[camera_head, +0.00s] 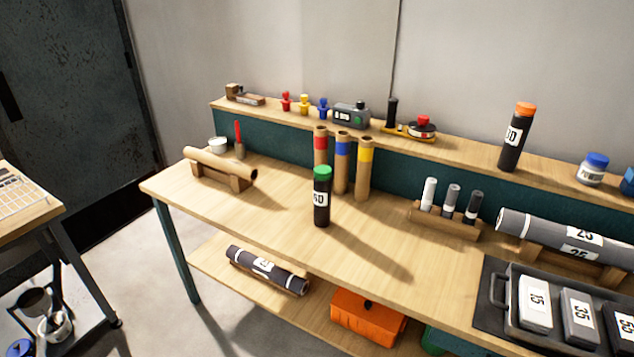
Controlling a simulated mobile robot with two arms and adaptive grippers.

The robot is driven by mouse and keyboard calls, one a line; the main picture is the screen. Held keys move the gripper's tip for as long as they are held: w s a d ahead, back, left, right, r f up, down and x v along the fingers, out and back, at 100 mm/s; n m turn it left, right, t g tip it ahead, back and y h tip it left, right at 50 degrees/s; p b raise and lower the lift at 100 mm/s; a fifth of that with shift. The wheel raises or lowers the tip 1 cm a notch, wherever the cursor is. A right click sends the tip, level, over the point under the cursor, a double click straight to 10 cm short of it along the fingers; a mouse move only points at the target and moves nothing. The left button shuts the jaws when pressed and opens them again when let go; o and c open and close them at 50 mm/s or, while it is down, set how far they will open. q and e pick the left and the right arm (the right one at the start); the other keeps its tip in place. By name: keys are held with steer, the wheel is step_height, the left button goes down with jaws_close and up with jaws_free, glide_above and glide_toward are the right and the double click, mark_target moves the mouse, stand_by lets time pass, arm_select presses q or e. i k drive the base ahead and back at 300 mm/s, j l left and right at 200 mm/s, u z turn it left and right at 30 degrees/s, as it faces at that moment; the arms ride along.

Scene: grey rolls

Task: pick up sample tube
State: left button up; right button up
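A black tube with a green cap and a white label (321,197) stands upright near the middle of the wooden bench. A similar black tube with an orange cap (512,138) stands upright on the raised back shelf at the right. Three brown cardboard tubes with red (321,146), blue (342,162) and yellow (364,168) bands stand behind the green-capped tube. I cannot tell which one is the sample tube. Neither of my grippers shows in the head view.
A brown roll on a wooden cradle (218,169) lies at the bench's left. A pen holder (446,223), a grey roll (560,239) and a dark tray (495,289) fill the right. A lower shelf holds a dark roll (266,270) and an orange case (366,318). The bench's front middle is clear.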

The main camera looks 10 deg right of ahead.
mark_target(322, 188)
steer(key=i+j, duration=0.15)
steer(key=i, duration=0.7)
steer(key=l+z, duration=0.05)
